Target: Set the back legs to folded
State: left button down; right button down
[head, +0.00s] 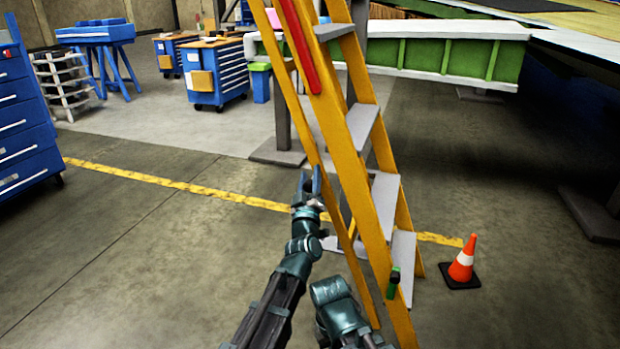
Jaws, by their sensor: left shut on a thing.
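A yellow stepladder (350,155) with grey steps stands in front of me, leaning in the picture from upper left to lower right. Its thinner yellow back leg (287,88) runs along the left side, close to the thicker step rail. My left gripper (309,183) is at this leg, about midway up the picture, and is shut on it. The fingertips partly overlap the leg. A red bar (299,45) lies along the upper rail. A small green and black piece (392,284) sits on the lower rail. The ladder's top and some of its foot are outside the view. My right gripper does not show.
An orange cone (462,264) stands right of the ladder's foot. A green and white wing jig beam (440,55) is behind the ladder. Blue cabinets (216,72) stand at the back left, and a blue drawer unit (22,125) at the left edge. The floor left is clear.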

pick_arm(q)
jog(key=c, duration=0.8)
grip_release()
jog(key=shift+d+r, duration=0.2)
jog(key=shift+d, duration=0.35)
jog(key=shift+o, duration=1)
jog(key=shift+s+d+r, duration=0.15)
jog(key=shift+s+d, duration=0.05)
jog(key=shift+d, duration=0.05)
jog(key=shift+o, duration=0.9)
jog(key=shift+a, duration=0.2)
jog(key=shift+f, duration=0.2)
